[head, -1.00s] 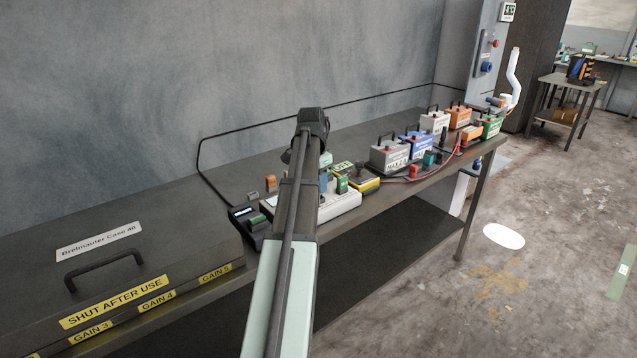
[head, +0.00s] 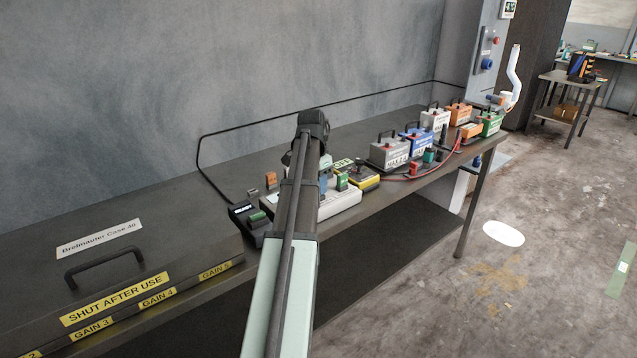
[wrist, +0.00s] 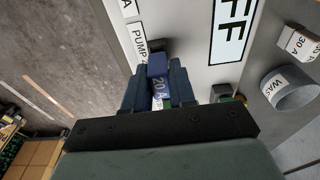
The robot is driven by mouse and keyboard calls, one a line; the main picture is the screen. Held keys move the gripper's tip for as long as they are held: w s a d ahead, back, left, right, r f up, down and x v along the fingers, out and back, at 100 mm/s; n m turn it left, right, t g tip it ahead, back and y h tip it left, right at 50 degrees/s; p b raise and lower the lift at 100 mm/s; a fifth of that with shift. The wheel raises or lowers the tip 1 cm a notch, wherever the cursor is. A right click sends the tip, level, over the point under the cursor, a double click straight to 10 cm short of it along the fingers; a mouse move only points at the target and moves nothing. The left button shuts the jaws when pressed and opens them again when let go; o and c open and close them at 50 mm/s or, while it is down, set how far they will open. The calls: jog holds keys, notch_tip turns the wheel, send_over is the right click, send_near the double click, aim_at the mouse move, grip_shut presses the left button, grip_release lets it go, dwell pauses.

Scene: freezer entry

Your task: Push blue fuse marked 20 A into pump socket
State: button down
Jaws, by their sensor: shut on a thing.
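In the wrist view my gripper (wrist: 157,80) is shut on the blue fuse (wrist: 157,64), which carries the marking 20 A. The fuse sits between the two dark fingers, over the white panel (wrist: 185,20). A label reading PUMP (wrist: 139,42) is on the panel just left of the fuse. The socket by this label is largely hidden behind the fuse and fingers, so I cannot tell whether the fuse is in it. In the head view my arm covers part of the white panel (head: 340,206) on the bench, and the fuse cannot be made out.
In the wrist view a grey cup (wrist: 290,88) and a white fuse marked 30 A (wrist: 299,43) are at the right.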

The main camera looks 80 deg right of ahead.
jog(key=shift+f, duration=0.5)
jog(key=c, duration=0.8)
grip_release()
jog(key=shift+c, duration=0.2)
jog(key=shift+r, duration=0.1)
notch_tip(320, 180, up, 14)
jog(key=w+a, duration=0.1)
jog(key=shift+f, duration=0.25)
jog(key=shift+w+a, duration=0.1)
